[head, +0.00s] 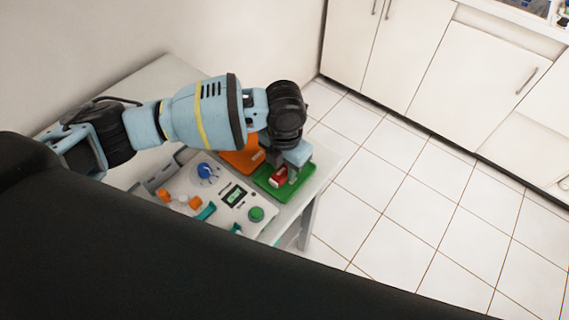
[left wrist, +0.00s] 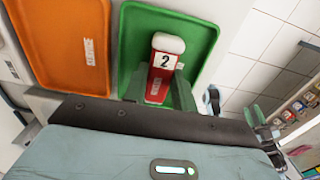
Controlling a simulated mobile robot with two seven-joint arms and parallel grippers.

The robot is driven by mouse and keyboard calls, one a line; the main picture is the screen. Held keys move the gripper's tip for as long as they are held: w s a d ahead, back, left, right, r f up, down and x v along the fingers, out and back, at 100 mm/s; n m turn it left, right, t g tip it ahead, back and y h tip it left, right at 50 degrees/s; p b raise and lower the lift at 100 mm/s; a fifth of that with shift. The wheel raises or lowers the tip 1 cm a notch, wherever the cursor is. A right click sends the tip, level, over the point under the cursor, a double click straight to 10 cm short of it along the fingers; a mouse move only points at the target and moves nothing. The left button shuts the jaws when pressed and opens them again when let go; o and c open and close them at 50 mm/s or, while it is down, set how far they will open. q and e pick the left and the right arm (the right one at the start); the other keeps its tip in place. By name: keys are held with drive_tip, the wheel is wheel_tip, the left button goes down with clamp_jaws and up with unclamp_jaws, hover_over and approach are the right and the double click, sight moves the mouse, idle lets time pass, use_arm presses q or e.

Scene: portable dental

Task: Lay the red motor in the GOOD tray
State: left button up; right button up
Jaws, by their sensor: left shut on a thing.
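The red motor (head: 278,178) is held between the fingers of my left gripper (head: 285,172), over the green tray (head: 302,182). In the left wrist view the motor (left wrist: 157,88) shows a white end and a label with the number 2, with a grey-green finger on each side. The green tray (left wrist: 203,38) lies around and beneath it in that view. I cannot tell whether the motor touches the tray floor. No GOOD label is readable on the green tray.
An orange tray (head: 232,163) with a white label lies beside the green one. A control panel (head: 207,190) with a blue knob, a green button and a small display stands in front. The table edge is close to the green tray, with tiled floor (head: 400,200) beyond.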

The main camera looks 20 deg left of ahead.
use_arm(q)
drive_tip(key=o, duration=1.1)
drive_tip(key=shift+r, duration=3.9)
